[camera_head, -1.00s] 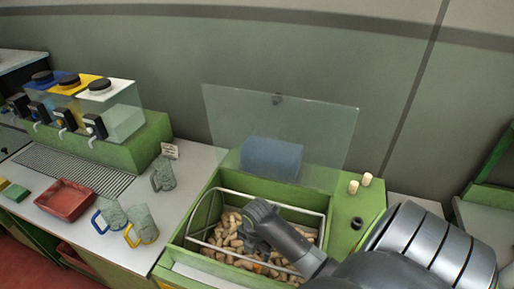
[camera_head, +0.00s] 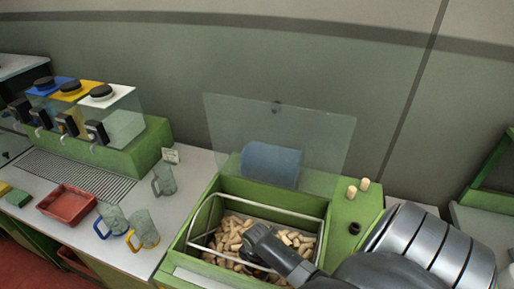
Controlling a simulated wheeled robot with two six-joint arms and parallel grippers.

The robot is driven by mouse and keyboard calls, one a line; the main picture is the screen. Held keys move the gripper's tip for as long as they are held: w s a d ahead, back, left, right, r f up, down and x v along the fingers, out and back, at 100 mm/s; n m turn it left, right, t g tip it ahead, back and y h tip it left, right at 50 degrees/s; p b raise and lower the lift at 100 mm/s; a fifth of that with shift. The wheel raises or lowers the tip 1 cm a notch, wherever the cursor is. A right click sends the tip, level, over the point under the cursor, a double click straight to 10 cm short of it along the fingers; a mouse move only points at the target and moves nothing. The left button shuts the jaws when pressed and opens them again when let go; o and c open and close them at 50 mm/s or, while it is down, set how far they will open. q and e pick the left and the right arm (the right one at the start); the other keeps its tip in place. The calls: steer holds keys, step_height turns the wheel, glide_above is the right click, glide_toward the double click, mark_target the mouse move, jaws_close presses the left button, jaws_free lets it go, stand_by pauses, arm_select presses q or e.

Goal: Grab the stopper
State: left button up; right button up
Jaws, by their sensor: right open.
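Many tan cork stoppers (camera_head: 230,233) lie in a heap in the green bin (camera_head: 213,187). My right gripper (camera_head: 254,240) reaches down into the bin from the lower right, over the stoppers. Its fingertips are mostly hidden behind its own body, so I cannot see whether they touch a stopper. No stopper shows between its fingers. My left gripper is not in view.
The bin's clear lid (camera_head: 325,140) stands raised at the back, and a metal wire frame (camera_head: 203,214) crosses the bin. Two pale pegs (camera_head: 351,192) stand on the green panel at right. Glass mugs (camera_head: 144,228), a red tray (camera_head: 66,204) and dispensers (camera_head: 122,120) are at left.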

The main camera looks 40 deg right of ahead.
steer(key=c, duration=1)
